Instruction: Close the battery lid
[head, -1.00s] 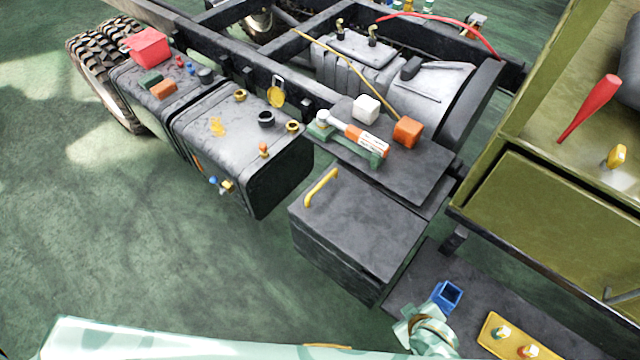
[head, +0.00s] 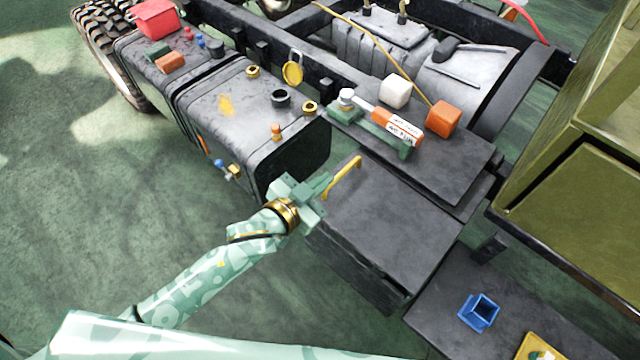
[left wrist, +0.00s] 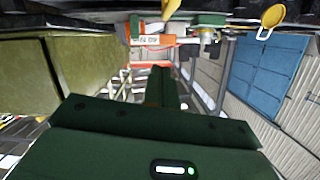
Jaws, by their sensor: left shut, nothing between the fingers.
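The battery box is a dark box with a flat grey lid (head: 390,220) in the middle of the head view. A yellow bar handle (head: 343,177) stands on the lid's left edge. The lid lies over the box; I cannot tell whether it is fully seated. My left gripper (head: 322,187) is shut and empty just left of the handle, near the lid's edge; contact cannot be told. In the left wrist view the shut dark fingers (left wrist: 162,75) point ahead, with part of the yellow handle (left wrist: 171,8) at the top edge. My right gripper is not in view.
A dark tank (head: 250,115) stands left of the box. Behind the lid a shelf carries an orange-and-white cylinder (head: 397,127), a white cube (head: 395,92) and an orange cube (head: 443,118). A blue square cup (head: 478,312) stands on the lower right platform. Open floor lies at left.

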